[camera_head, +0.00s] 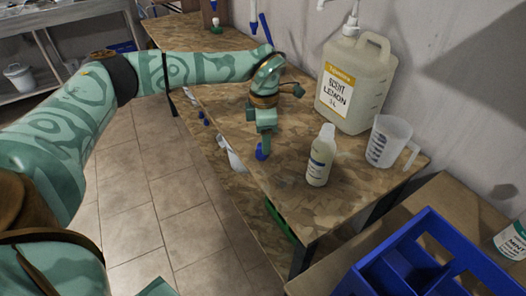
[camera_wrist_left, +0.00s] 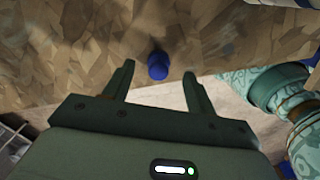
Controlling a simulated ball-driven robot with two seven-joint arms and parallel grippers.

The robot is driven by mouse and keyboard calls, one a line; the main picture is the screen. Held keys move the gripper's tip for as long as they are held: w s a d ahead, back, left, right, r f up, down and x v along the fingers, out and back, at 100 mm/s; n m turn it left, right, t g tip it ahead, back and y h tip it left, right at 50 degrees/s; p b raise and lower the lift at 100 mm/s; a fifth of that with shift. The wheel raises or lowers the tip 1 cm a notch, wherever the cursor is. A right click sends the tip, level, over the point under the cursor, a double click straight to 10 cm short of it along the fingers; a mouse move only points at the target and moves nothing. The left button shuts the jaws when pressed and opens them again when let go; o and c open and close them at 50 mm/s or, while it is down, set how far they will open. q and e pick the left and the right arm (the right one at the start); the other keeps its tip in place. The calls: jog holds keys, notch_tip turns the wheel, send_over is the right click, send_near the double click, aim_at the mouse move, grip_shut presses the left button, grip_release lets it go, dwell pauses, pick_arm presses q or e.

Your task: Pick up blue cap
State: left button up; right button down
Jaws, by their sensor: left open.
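The blue cap (camera_head: 261,154) is on the wooden table near its front edge, just below my left gripper (camera_head: 265,139) in the head view. In the left wrist view, the blue cap (camera_wrist_left: 157,66) shows just beyond the gap between the fingertips of my left gripper (camera_wrist_left: 158,76). The gripper is open and empty, with the cap roughly centred between its fingers. I cannot tell the exact height of the fingers over the table. My right gripper is not in view.
A white bottle (camera_head: 320,156) stands to the right of the cap. Behind it are a large lemon-scent jug (camera_head: 356,85) and a clear measuring cup (camera_head: 388,141). A blue crate (camera_head: 430,262) is at lower right. Small blue pieces (camera_head: 203,118) lie along the table's left edge.

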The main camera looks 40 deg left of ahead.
aim_at(259, 156)
pick_arm(q)
jog(key=f, duration=0.1)
jog(key=f+b, duration=0.1)
jog(key=f, duration=0.1)
jog(key=f+b, duration=0.1)
jog(key=f, duration=0.1)
jog(key=shift+s+a, duration=0.1)
jog(key=shift+a, duration=0.15)
jog(key=shift+s+r, duration=0.1)
jog(key=shift+r, duration=0.15)
jog(key=shift+c, duration=0.6)
jog(key=c, duration=0.9)
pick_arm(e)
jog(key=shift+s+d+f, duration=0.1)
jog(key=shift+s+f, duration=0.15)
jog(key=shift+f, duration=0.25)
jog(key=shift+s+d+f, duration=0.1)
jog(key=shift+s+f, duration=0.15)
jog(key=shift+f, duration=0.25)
